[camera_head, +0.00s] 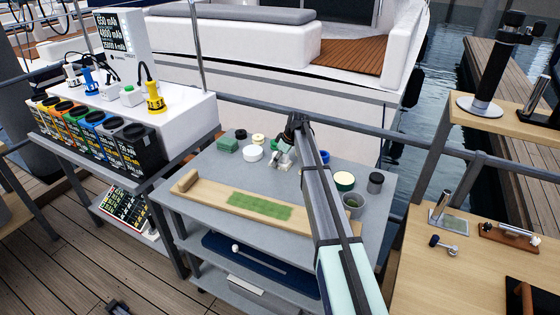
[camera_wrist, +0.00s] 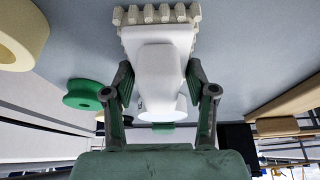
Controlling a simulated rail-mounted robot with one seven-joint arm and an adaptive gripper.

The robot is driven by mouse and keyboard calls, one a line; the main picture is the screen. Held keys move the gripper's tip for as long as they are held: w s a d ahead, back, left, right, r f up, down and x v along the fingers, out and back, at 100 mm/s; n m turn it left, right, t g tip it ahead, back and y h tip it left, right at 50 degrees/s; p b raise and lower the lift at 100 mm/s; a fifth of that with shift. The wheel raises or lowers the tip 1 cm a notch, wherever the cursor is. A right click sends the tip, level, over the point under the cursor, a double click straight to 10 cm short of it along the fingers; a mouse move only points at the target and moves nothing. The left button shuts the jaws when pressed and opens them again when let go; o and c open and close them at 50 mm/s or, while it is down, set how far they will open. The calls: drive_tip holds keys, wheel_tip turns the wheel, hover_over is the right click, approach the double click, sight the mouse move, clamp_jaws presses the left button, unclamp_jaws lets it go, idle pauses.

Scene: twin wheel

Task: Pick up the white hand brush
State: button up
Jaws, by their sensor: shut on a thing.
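The white hand brush (camera_wrist: 160,62) fills the middle of the wrist view, with pale blocky bristles at its far end. My gripper (camera_wrist: 160,98) has one finger on each side of its white body and is shut on it. In the head view the brush (camera_head: 282,159) is a small white shape under the end of my arm, over the back middle of the grey table. My gripper (camera_head: 287,148) is partly hidden there by the arm. I cannot tell whether the brush touches the table.
The grey table (camera_head: 190,228) holds a wooden board (camera_head: 215,193) with a green strip in front. A green spool (camera_wrist: 88,94) is close to the left finger.

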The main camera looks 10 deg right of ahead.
wheel_tip(320, 180, up, 20)
drive_tip(key=b, duration=0.4)
idle(0.3)
